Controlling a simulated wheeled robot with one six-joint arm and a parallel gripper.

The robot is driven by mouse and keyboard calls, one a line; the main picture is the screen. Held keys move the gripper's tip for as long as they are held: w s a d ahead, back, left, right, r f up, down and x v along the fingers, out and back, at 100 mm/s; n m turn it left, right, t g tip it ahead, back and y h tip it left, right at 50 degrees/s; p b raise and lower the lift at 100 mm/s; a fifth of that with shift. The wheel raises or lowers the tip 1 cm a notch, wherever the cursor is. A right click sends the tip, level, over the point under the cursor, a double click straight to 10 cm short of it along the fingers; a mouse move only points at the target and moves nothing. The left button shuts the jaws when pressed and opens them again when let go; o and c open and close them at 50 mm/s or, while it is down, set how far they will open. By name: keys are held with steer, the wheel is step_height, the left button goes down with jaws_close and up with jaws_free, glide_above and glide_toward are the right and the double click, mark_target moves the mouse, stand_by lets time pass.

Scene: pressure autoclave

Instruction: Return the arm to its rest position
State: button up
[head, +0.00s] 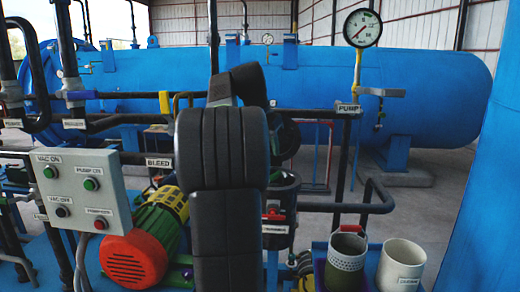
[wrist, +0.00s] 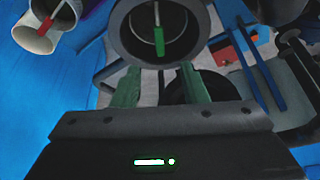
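My dark, thick arm (head: 222,150) stands upright in the middle of the head view and hides what is behind it. My gripper is not clearly seen in the head view. In the wrist view my gripper (wrist: 158,74) has its two green fingers apart, with nothing visible between their tips. A round grey open vessel (wrist: 120,30) lies just beyond the fingertips, with a green-handled rod (wrist: 159,41) across its opening. I cannot tell the distance between the fingers and the vessel.
A control box (head: 82,190) and a red-and-green motor (head: 140,252) stand left of my arm. A dark perforated cup (head: 346,262) and a white cup (head: 400,265) stand at the lower right. Pipes and a gauge (head: 362,28) stand before the large blue tank (head: 420,90).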

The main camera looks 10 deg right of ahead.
mark_target(275, 174)
steer(key=x, duration=1.3)
steer(key=shift+w+f, duration=0.1)
steer(key=shift+f, duration=0.2)
steer(key=shift+r, duration=0.4)
steer(key=shift+f, duration=0.35)
steer(key=v, duration=1.4)
steer(key=x, duration=1.4)
step_height(275, 174, up, 6)
steer(key=p, duration=0.3)
steer(key=shift+r, duration=0.15)
